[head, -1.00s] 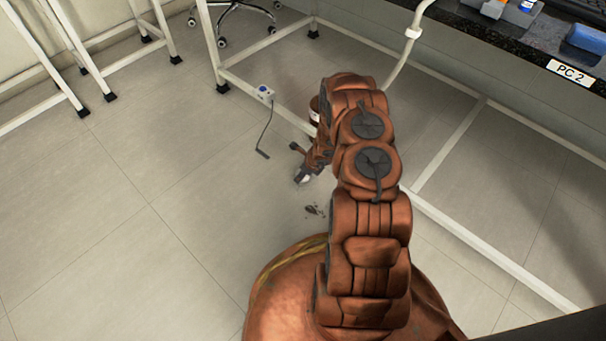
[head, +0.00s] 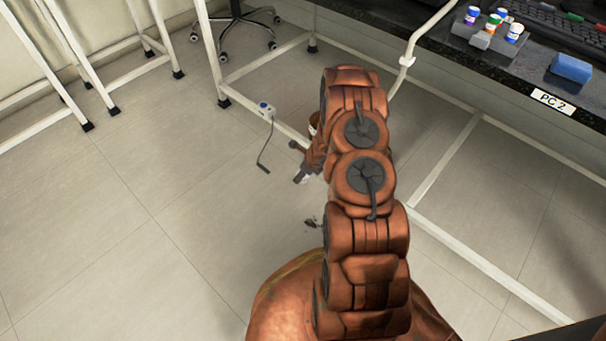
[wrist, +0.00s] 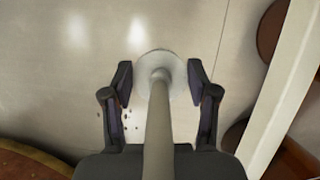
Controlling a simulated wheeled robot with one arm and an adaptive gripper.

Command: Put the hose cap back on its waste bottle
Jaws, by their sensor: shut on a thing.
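The white hose cap (wrist: 145,61) sits between the two fingers of my gripper (wrist: 159,75) in the wrist view, with its grey hose (wrist: 158,130) running back toward the camera. In the head view my gripper (head: 301,176) is low over the floor, left of my arm, and a small white part of the cap shows at its tip. A brown, bottle-like thing (head: 313,120) stands beyond my gripper, mostly hidden by my arm. In the wrist view brown round shapes (wrist: 271,30) lie right of my gripper, partly behind a white bar; I cannot tell whether they are the waste bottle.
A white table-frame rail (head: 440,222) runs along the floor at the right. The floor at left is clear.

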